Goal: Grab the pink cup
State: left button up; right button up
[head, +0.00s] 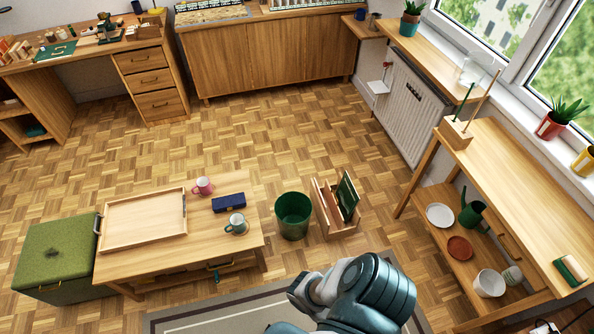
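The pink cup (203,186) stands upright on the low wooden table (150,261), near its far edge, just right of the wooden tray. A grey-green mug (237,224) stands on the same table, nearer and to the right. A dark blue box (228,203) lies between them. A teal and grey part of my own arm shows at the bottom, right of the table. No gripper fingers can be made out in the head view.
The wooden tray (145,237) takes up much of the table's left side. A green bin (293,215) and a wooden holder (326,211) stand right of it. A green stool (62,262) stands at its left. Parquet floor (230,130) beyond is clear.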

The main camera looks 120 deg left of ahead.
aim_at(203, 183)
jog(key=u, duration=4.85)
